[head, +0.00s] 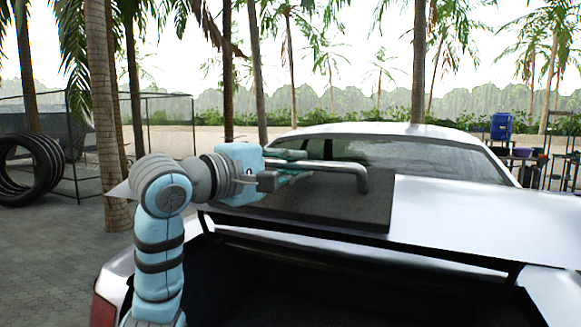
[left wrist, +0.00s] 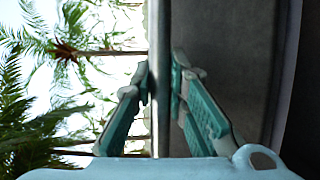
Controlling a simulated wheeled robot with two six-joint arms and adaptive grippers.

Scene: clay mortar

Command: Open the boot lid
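The white boot lid (head: 480,215) of the car stands raised, with the dark boot interior (head: 330,290) showing below its edge. A dark plate (head: 350,208) on the lid carries a grey metal bar handle (head: 362,178). My left gripper (head: 298,170) reaches in from the left at the handle's left part. In the left wrist view, the handle (left wrist: 159,30) runs between the two fingers of my left gripper (left wrist: 160,78), which are close against it on both sides. The handle's left end is hidden by the gripper. My right gripper is not in view.
The car's roof and rear window (head: 420,158) lie beyond the lid. Stacked tyres (head: 30,165) and a rack stand at the left. Shelves with a blue container (head: 501,126) stand at the far right. Palm trunks rise behind; paving (head: 50,260) at the left is clear.

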